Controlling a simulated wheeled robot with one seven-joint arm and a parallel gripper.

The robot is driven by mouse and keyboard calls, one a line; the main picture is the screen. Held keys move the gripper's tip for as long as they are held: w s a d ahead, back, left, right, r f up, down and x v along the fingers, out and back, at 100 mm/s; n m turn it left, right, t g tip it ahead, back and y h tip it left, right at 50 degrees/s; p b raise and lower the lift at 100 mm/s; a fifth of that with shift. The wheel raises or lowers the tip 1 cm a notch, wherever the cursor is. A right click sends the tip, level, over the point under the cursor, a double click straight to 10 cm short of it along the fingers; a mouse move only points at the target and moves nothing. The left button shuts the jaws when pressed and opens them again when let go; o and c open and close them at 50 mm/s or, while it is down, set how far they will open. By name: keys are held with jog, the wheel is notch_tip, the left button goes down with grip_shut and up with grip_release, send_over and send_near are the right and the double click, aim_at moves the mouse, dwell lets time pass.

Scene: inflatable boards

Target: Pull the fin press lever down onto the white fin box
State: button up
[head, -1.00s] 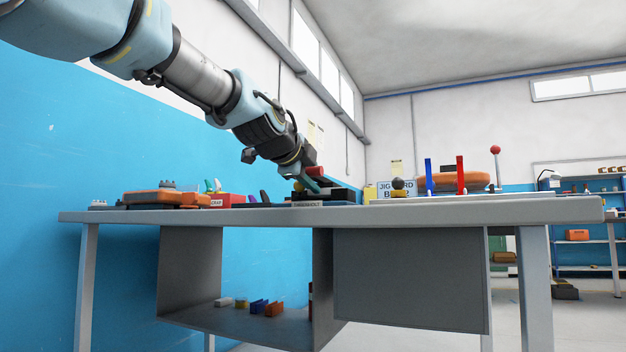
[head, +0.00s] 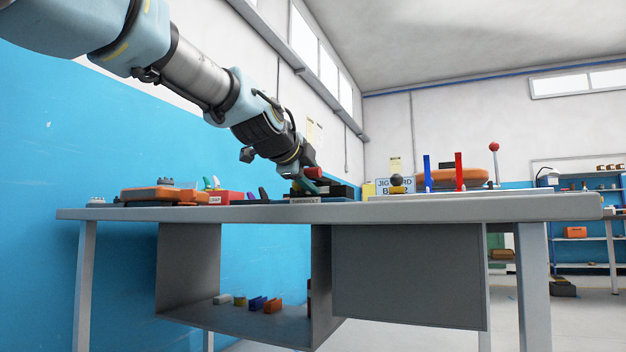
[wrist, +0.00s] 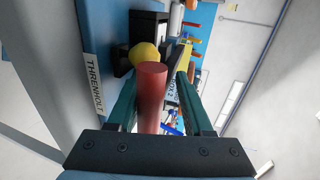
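In the wrist view a red cylindrical grip (wrist: 152,95), which looks like the press lever's handle, stands between the two teal fingers of my gripper (wrist: 157,85). The fingers are apart, with a clear gap on the right side of the grip; I cannot tell whether the left finger touches it. In the head view the red grip (head: 313,173) shows beside my gripper (head: 306,185), low over a dark press body (head: 340,192). A THRENHOLT label (wrist: 94,83) is on its front edge. I cannot pick out the white fin box; it may be hidden.
A yellow ball (wrist: 145,55) shows just beyond the grip. The grey bench (head: 420,211) also bears an orange board (head: 152,193) at left, and blue (head: 427,173) and red (head: 459,171) posts and a red-knobbed rod (head: 495,147) at right.

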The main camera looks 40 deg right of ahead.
jog(key=v, duration=1)
jog(key=shift+s+a, duration=0.2)
